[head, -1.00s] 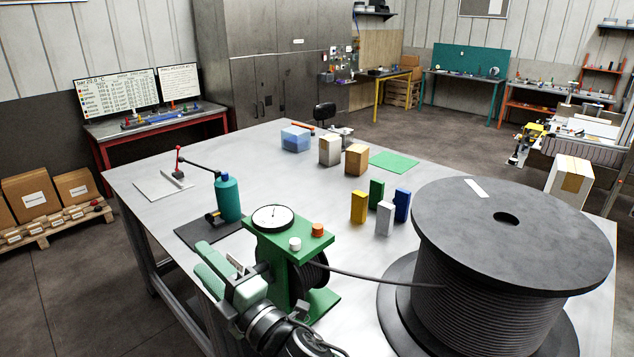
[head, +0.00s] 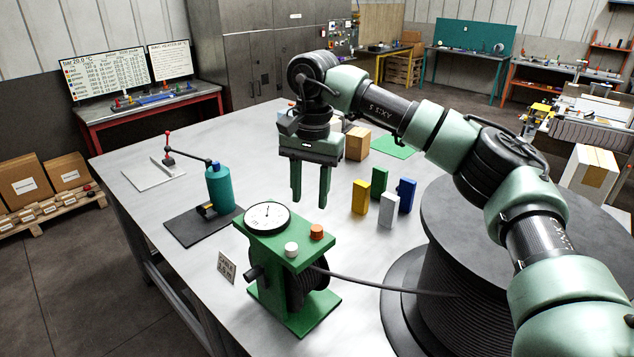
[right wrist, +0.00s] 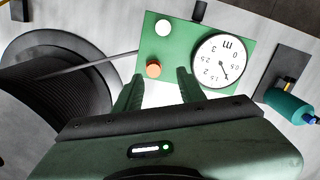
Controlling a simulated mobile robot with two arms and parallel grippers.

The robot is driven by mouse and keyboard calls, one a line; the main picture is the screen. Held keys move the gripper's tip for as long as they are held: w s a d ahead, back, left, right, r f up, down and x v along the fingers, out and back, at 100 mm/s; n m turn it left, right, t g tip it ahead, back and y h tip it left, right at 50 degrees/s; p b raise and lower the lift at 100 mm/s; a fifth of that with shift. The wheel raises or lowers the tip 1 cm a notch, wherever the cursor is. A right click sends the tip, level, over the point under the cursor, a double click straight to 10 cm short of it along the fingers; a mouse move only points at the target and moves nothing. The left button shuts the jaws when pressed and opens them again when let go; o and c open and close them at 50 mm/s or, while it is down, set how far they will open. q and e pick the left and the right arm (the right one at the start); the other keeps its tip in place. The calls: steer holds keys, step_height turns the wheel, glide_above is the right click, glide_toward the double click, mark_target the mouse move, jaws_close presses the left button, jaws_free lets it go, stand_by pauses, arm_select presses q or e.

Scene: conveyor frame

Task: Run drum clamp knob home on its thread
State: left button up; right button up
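The green metering unit (head: 290,246) stands on the table with a round dial (head: 267,216) on top. Its top carries a white knob (head: 291,249) and an orange knob (head: 317,232); a dark stub (head: 252,274) sticks out of its left side. I cannot tell which is the drum clamp knob; no thread is visible. My right gripper (head: 311,202) points down, open and empty, above and behind the unit. In the right wrist view, the orange knob (right wrist: 153,69) appears between its open fingertips (right wrist: 159,76), apart from them. My left gripper is out of view.
A big cable drum (head: 460,270) stands at the right, its cable running into the unit. Yellow, green, white and blue blocks (head: 388,212) stand behind.

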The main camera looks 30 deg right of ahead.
mark_target(317, 227)
steer(key=shift+d+r, duration=0.1)
steer(key=shift+d, duration=0.7)
step_height(317, 227, down, 9)
steer(key=b, duration=0.8)
steer(key=shift+a+r, duration=0.1)
steer(key=shift+r, duration=0.25)
steer(key=c, duration=0.4)
jaws_close()
steer(key=n, duration=0.2)
steer(key=shift+n, duration=0.4)
steer(key=n, duration=0.4)
steer(key=shift+r+n, duration=0.1)
steer(key=shift+n, duration=0.3)
steer(key=n, duration=0.6)
steer(key=shift+w+r, duration=0.1)
steer(key=shift+o, duration=1.9)
jaws_free()
